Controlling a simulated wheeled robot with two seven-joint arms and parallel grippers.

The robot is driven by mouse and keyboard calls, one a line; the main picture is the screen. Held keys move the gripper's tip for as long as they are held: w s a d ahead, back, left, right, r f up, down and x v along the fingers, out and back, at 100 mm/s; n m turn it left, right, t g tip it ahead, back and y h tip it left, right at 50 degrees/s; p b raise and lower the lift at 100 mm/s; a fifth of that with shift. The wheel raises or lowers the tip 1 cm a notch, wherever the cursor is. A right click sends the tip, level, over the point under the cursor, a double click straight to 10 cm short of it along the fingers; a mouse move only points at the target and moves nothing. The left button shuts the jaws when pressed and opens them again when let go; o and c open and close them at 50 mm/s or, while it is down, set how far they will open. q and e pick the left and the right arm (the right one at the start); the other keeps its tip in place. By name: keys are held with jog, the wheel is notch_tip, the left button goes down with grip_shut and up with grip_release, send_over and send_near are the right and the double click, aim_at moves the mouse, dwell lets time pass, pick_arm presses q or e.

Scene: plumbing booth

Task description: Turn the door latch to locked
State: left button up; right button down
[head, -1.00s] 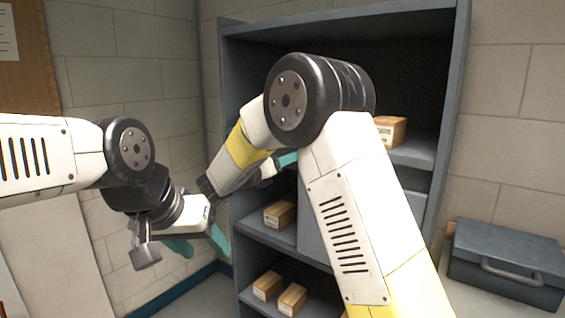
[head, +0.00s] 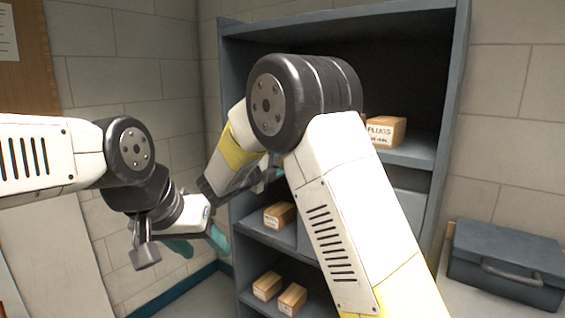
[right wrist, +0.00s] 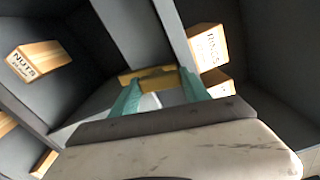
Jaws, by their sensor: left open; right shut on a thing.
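The door latch shows in the right wrist view as a brass-coloured bar (right wrist: 148,76) on a grey panel (right wrist: 118,25). My right gripper (right wrist: 160,88) has its teal fingers at either side of the bar and is shut on it. A pale rounded part shows between the fingers. The latch's exact angle is hard to tell. In the head view my right arm hides the latch and most of the right gripper. My left gripper (head: 198,244) is open and empty, with teal fingers pointing down, left of the shelf unit.
A grey shelf unit (head: 228,130) holds cartons, including a PLUGS box (head: 385,131) and a lower box (head: 279,215). The right wrist view shows a NUTS box (right wrist: 38,60). A dark toolbox (head: 507,262) sits at the right. A block wall (head: 110,85) stands at the left.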

jog(key=shift+n, duration=1.1)
jog(key=shift+a, duration=0.1)
jog(key=c, duration=0.5)
grip_release()
jog(key=v, duration=0.7)
jog(key=shift+s+a, duration=0.2)
jog(key=shift+s, duration=0.1)
